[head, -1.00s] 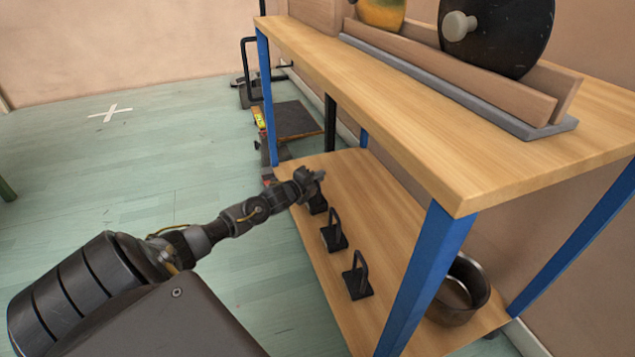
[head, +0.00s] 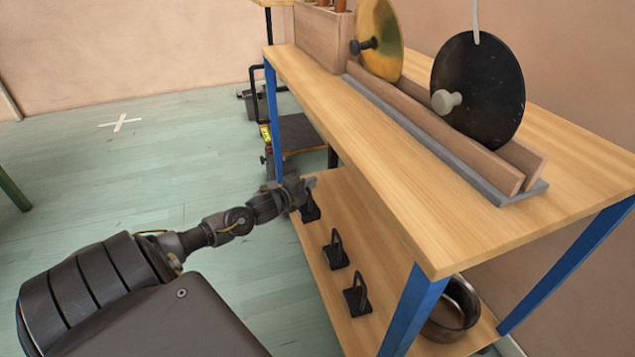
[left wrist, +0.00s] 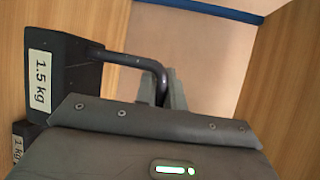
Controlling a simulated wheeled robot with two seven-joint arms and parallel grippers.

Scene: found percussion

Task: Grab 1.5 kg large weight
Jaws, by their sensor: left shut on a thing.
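My left gripper (head: 303,188) is over the lower shelf near its far end, shut on the handle of the 1.5 kg large weight (head: 310,209). This dark weight, with its white "1.5 kg" label, is large in the left wrist view (left wrist: 66,78); its bent handle runs to my gripper (left wrist: 165,92). In the head view it hangs just below the gripper; whether it clears the shelf is hard to tell. Two similar weights, a middle one (head: 335,254) and a near one (head: 357,299), stand on the shelf. My right gripper is out of view.
The wooden lower shelf (head: 345,215) lies under a wooden top (head: 400,170) on blue legs (head: 413,312). A dark pot (head: 452,312) stands at the shelf's near end. A black disc (head: 478,90) and a gold disc (head: 378,40) stand above. The floor at left is open.

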